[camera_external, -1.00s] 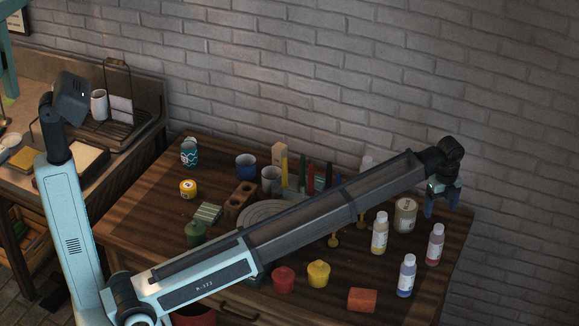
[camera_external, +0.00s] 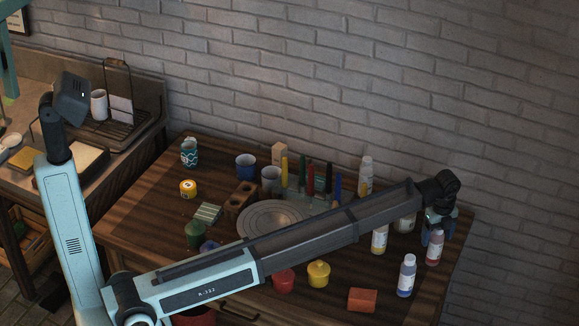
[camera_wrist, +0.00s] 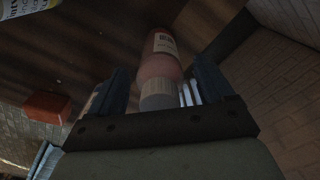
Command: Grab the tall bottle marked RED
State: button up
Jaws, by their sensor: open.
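The tall bottle with red contents (camera_external: 433,252) and a pale label stands at the right side of the wooden table. Its top is hidden by my gripper in the external view. My gripper (camera_external: 435,228) is open, pointing down over the bottle's upper part. The label's wording is not readable.
A yellow bottle (camera_external: 379,241) stands left of it, partly behind my arm, and a blue bottle (camera_external: 406,277) stands front-left. A jar (camera_external: 404,225) is close behind. An orange-red block (camera_external: 362,300) lies near the front edge. The brick wall (camera_external: 510,130) rises behind.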

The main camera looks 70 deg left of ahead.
jog(key=shift+f, duration=0.2)
grip_shut()
dwell(0.6)
